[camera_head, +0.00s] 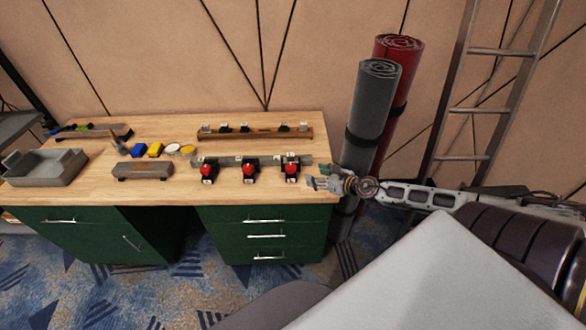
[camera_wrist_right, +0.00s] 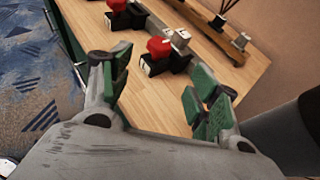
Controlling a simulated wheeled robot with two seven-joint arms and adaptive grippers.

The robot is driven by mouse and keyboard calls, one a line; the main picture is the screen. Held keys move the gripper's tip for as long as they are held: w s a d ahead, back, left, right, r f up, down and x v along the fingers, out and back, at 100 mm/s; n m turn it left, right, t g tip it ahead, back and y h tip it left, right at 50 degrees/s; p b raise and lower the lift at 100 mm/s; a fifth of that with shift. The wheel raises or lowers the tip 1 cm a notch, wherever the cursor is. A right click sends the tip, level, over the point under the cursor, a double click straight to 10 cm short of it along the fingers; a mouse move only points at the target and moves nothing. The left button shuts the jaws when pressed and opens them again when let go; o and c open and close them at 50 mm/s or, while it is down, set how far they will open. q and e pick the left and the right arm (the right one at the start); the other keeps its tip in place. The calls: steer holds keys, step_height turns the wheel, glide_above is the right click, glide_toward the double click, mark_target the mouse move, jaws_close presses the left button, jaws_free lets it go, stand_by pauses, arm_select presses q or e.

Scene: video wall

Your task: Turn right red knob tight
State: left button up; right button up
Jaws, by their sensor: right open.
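Three red knobs sit in a row on black mounts along a rail near the front right of the wooden table. The right red knob (camera_head: 291,169) is the one closest to my right gripper (camera_head: 315,184). The middle knob (camera_head: 249,170) and the left knob (camera_head: 207,170) are farther left. In the right wrist view the right red knob (camera_wrist_right: 160,47) lies ahead of the fingers, above and between them. My right gripper (camera_wrist_right: 158,95) is open and empty, beside the knob and apart from it. My left gripper is not in view.
The table (camera_head: 90,191) also holds a grey tray (camera_head: 45,170), a grey block (camera_head: 142,171), small yellow and blue items, and a wooden rail (camera_head: 255,132) behind. Grey and red rolls (camera_head: 373,100) and a ladder (camera_head: 480,110) stand right of the table.

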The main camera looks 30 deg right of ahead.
mark_target(293, 168)
steer(key=shift+w+f, duration=0.1)
steer(key=shift+w, duration=0.2)
stand_by(0.4)
steer(key=shift+p+x, duration=0.9)
steer(key=shift+x, duration=5.75)
steer(key=shift+a, duration=0.1)
steer(key=c, duration=1)
